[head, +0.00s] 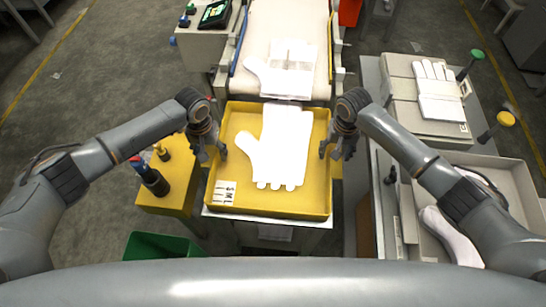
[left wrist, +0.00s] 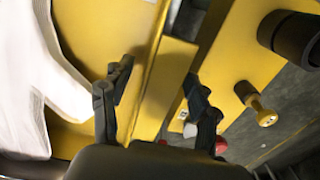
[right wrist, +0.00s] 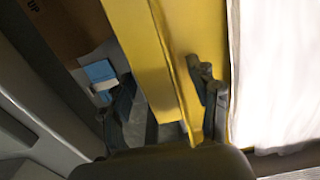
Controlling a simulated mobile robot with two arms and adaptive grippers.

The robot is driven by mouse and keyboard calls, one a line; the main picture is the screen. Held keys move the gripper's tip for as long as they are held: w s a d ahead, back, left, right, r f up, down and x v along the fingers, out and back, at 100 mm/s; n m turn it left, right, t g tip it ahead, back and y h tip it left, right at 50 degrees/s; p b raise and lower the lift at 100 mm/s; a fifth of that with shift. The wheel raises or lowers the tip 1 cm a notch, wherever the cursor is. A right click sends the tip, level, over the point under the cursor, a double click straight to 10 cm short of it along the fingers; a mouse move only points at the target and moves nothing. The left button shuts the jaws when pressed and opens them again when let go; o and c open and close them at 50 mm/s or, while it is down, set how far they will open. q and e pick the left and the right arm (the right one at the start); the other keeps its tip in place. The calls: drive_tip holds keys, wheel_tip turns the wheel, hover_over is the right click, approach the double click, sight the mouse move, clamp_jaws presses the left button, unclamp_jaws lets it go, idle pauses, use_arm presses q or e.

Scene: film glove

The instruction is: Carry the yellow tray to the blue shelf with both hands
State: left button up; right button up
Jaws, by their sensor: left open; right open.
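The yellow tray (head: 319,190) lies level in front of me, with a white glove (head: 283,150) flat inside. My left gripper (head: 212,154) is open at the tray's left wall. In the left wrist view its fingers (left wrist: 158,100) stand on either side of the yellow wall (left wrist: 150,75), with a gap showing. My right gripper (head: 332,153) is open at the right wall. In the right wrist view its fingers (right wrist: 163,100) are on either side of that wall (right wrist: 140,50). I cannot tell whether any finger touches. No blue shelf is recognisable in these views.
A conveyor (head: 290,30) with another white glove adjoins the tray's far side. A grey bench (head: 375,215) with a glove press and a grey box stands close at right.

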use_arm(q)
clamp_jaws()
use_arm(e)
clamp_jaws()
use_arm(q)
drive_tip(key=shift+a+r, duration=0.1)
use_arm(e)
drive_tip(key=shift+d, duration=0.1)
